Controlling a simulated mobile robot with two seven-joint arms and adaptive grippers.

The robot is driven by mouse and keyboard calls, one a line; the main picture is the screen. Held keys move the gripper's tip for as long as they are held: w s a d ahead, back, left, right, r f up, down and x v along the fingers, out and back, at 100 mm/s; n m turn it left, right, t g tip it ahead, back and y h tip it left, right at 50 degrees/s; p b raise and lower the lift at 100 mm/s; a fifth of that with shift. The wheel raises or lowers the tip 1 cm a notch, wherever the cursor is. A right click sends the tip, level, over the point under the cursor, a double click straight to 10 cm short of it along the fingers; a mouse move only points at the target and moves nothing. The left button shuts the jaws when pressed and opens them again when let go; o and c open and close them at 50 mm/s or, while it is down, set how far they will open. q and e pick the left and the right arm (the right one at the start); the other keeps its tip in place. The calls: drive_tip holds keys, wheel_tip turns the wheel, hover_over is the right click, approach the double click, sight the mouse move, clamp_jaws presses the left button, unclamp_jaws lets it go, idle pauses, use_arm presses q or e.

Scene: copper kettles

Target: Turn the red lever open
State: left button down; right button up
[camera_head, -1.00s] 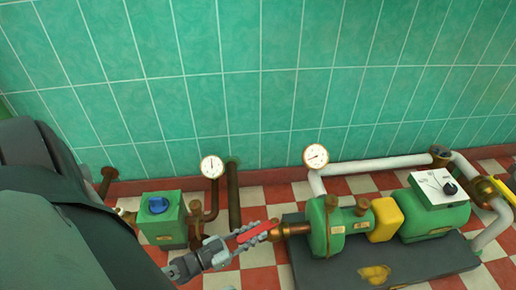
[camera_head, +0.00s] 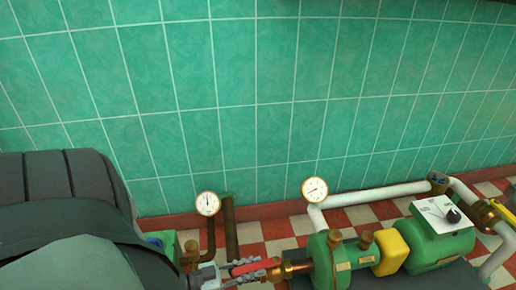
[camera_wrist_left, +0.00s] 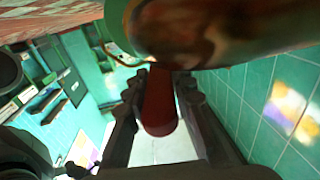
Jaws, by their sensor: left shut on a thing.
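The red lever (camera_head: 251,267) sits at the left end of the brass pipe fitting (camera_head: 297,268) by the green pump, low in the head view. My left gripper (camera_head: 262,268) reaches it from the lower left and is shut on it. In the left wrist view the dark red lever (camera_wrist_left: 158,112) lies between the two fingers of my left gripper (camera_wrist_left: 160,84). A large copper and green curved body (camera_wrist_left: 215,30) fills the top of that view and hides the lever's far end. My right gripper is not in view.
The green pump (camera_head: 319,258) with a yellow coupling (camera_head: 391,254) stands right of the lever. Two gauges, left (camera_head: 207,203) and right (camera_head: 315,189), rise behind. A green box (camera_head: 163,243) is partly hidden by my left arm. The tiled wall (camera_head: 260,100) closes the back.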

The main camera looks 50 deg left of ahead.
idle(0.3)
use_arm(q)
drive_tip(key=c, duration=1.3)
unclamp_jaws()
drive_tip(key=v, duration=1.2)
drive_tip(key=shift+a, duration=0.1)
